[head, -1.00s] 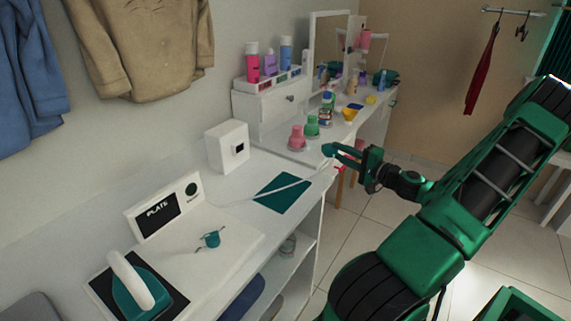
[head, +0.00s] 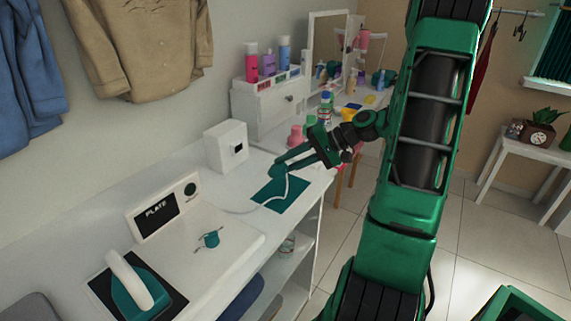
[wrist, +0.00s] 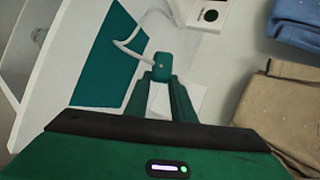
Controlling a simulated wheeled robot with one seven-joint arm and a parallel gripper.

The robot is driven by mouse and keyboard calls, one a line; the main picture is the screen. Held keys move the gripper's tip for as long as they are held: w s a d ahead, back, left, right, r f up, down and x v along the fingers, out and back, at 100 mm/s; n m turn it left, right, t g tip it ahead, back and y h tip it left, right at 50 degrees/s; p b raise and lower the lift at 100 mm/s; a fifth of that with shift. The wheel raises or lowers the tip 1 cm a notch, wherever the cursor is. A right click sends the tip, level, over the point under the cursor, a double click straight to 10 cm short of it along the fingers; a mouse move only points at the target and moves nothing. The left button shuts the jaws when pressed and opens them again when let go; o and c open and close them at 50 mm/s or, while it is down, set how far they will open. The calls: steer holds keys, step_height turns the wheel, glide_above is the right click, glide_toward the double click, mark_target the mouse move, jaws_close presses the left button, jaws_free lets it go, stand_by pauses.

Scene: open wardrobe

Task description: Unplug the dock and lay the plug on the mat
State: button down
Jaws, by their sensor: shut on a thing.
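My gripper (head: 279,168) is shut on the teal plug (wrist: 162,65), which is small and mostly covered by the fingers in the head view. The wrist view shows it between my fingertips (wrist: 162,79). A white cable (wrist: 133,50) runs from the plug across the teal mat (wrist: 100,72) towards the white iron dock (head: 215,225). The mat also shows in the head view (head: 292,198). My gripper is over the mat's back edge; I cannot tell whether the plug touches anything. The white socket box (head: 225,150) stands behind, with nothing plugged into its front.
A teal iron (head: 125,300) stands on a dark pad at the near left. Clothes (head: 145,50) hang at left.

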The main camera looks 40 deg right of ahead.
steer(key=shift+f, duration=3.15)
steer(key=c, duration=1.4)
jaws_free()
steer(key=shift+c, duration=0.2)
steer(key=shift+c, duration=0.4)
steer(key=shift+o, duration=0.8)
steer(key=shift+s+f, duration=0.1)
steer(key=shift+c, duration=0.2)
steer(key=shift+d, duration=0.1)
